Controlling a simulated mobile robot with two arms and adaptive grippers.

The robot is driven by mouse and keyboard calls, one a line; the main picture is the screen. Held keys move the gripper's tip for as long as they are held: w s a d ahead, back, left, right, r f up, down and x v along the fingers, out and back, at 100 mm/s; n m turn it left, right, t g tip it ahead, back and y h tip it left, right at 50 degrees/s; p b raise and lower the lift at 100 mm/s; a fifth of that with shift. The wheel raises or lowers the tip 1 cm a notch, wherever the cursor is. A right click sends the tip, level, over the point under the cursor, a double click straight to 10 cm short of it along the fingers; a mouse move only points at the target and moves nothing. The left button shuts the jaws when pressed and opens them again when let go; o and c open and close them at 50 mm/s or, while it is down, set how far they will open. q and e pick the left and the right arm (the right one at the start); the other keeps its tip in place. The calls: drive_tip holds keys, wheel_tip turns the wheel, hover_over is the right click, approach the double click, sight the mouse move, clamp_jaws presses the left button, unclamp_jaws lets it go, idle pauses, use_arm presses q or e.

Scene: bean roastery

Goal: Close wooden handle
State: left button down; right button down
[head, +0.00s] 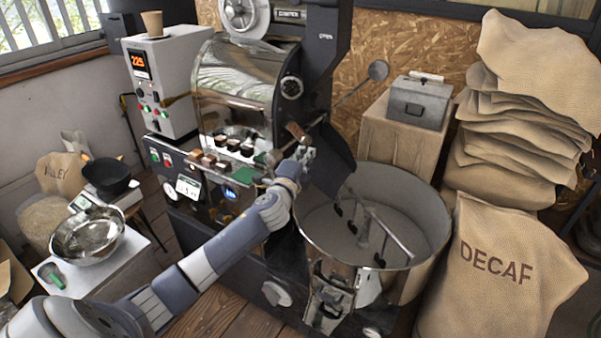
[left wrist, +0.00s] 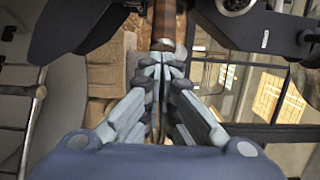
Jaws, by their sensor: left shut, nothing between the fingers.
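The wooden handle (head: 296,131) is a short brown grip on the front of the dark coffee roaster (head: 325,60), above the chute over the round cooling bin. My left gripper (head: 304,154) is just below the handle in the head view. In the left wrist view, the brown handle (left wrist: 165,22) lies straight ahead of the fingertips, and the left gripper (left wrist: 162,68) is shut with nothing between its fingers. I cannot tell whether the fingertips touch the handle. My right gripper is not in view.
The steel cooling bin (head: 375,220) with stirring arms stands right of my left forearm. A grey metal box (head: 418,101) sits on a pedestal behind it. Burlap sacks (head: 503,270) fill the right side. A metal bowl (head: 87,235) stands on a white table at left.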

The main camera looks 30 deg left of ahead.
use_arm(q)
drive_tip(key=v, duration=0.8)
drive_tip(key=shift+s+d, duration=0.3)
drive_tip(key=shift+d, duration=0.05)
idle(2.3)
